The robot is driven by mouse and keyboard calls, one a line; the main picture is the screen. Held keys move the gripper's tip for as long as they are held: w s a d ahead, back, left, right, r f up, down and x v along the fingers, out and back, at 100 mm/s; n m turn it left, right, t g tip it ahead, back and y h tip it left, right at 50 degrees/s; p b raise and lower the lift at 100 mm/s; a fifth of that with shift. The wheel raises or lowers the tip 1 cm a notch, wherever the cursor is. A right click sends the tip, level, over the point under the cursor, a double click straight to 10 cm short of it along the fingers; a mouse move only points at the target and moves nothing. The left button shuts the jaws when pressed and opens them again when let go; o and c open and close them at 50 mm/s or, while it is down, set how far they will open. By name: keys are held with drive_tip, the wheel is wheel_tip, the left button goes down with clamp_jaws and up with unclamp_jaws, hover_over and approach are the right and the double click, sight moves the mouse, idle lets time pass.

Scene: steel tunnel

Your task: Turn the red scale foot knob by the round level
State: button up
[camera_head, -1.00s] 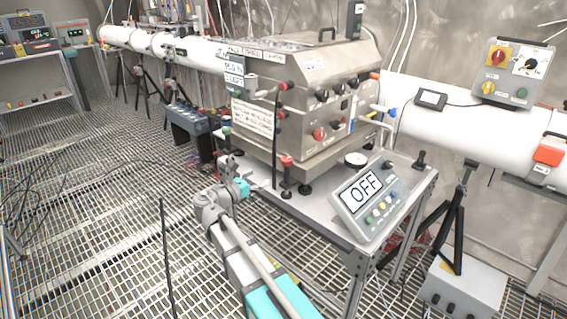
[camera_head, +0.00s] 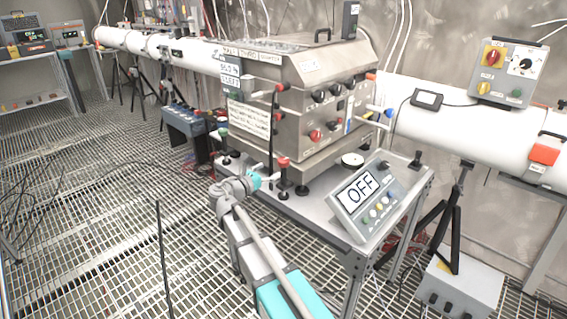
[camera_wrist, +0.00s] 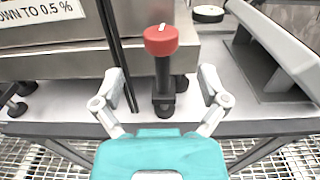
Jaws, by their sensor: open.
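The red scale foot knob (camera_wrist: 161,40) tops a black post in the wrist view, with a white mark on its top. It also shows in the head view (camera_head: 283,162) at the front corner of the steel box. My gripper (camera_wrist: 158,80) is open, its two pale fingers spread left and right of the black post, the red knob above and beyond them. No contact shows. In the head view my gripper (camera_head: 262,180) is just left of and below the knob. A round white-topped disc (camera_wrist: 208,13), which looks like the round level, sits on the table behind and right; it also shows in the head view (camera_head: 352,159).
A thin black rod (camera_wrist: 117,50) stands close left of the knob. The tilted display reading OFF (camera_head: 362,195) stands on the table (camera_head: 310,212) to the right. The steel box (camera_head: 305,120) is behind. Open grating floor lies in front.

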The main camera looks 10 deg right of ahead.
sight(279, 164)
drive_tip(key=x, duration=0.7)
drive_tip(key=shift+d, duration=0.1)
drive_tip(key=shift+w, duration=0.1)
drive_tip(key=c, duration=1.2)
